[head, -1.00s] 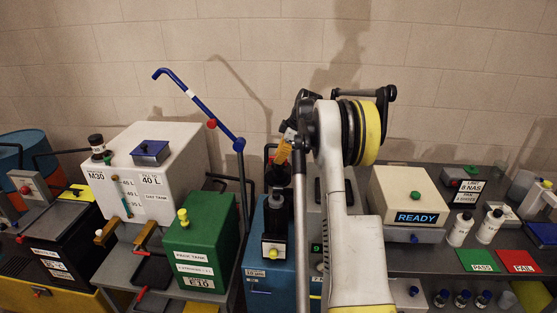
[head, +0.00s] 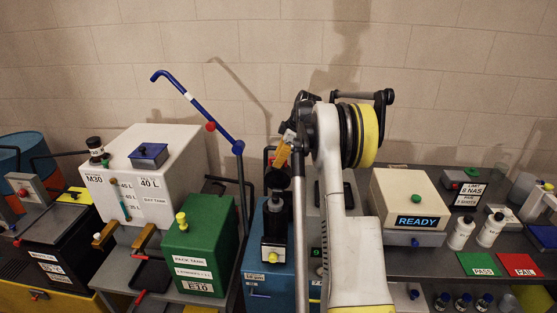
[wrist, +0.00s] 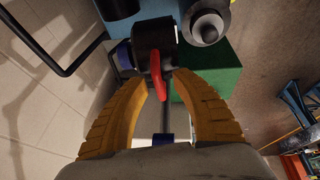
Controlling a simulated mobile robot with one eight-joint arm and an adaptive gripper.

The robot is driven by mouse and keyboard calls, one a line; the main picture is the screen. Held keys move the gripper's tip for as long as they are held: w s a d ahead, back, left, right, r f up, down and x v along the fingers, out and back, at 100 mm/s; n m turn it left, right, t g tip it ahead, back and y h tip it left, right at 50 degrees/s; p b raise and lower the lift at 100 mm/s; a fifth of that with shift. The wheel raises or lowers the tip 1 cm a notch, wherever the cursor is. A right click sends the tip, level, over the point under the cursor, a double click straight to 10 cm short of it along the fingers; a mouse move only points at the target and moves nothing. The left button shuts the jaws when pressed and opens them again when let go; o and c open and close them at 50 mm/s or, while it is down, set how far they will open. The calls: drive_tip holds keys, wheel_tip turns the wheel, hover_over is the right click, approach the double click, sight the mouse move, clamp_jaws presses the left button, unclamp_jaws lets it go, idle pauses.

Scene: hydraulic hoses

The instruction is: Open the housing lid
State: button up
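My gripper (wrist: 160,84) has two orange fingers spread apart in the wrist view. A red lever (wrist: 158,74) on a dark cylindrical part (wrist: 154,42) lies between the fingertips. Gaps seem to show on both sides of it, and I see no clear grip. In the head view the orange fingers (head: 283,154) point down at the top of a black upright housing (head: 276,221) on a blue unit (head: 265,292). The housing has a yellow knob (head: 272,257) low on its front. Its lid is partly hidden by my gripper, and I cannot tell its exact state.
A green pack tank (head: 197,245) and a white day tank (head: 180,170) stand left of the housing. A bent blue pipe (head: 190,97) rises behind them. A cream box reading READY (head: 405,195) stands to the right. My arm blocks the view just right of the housing.

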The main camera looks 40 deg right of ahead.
drive_tip(key=v, duration=1.2)
idle(0.3)
drive_tip(key=s+a+m+h+b, duration=0.1)
drive_tip(key=s+a+m+b, duration=0.15)
drive_tip(key=a, duration=1.15)
drive_tip(key=s+a+m+b, duration=0.15)
drive_tip(key=a+b, duration=0.25)
drive_tip(key=a, duration=1)
drive_tip(key=s+a+f+m+t+b, duration=0.2)
drive_tip(key=s+a+f+m+b, duration=0.2)
drive_tip(key=s+a+f, duration=1.3)
drive_tip(key=s+a+b, duration=0.2)
drive_tip(key=s+b, duration=0.1)
drive_tip(key=shift+s+t+h, duration=0.2)
drive_tip(key=shift+t+h, duration=0.2)
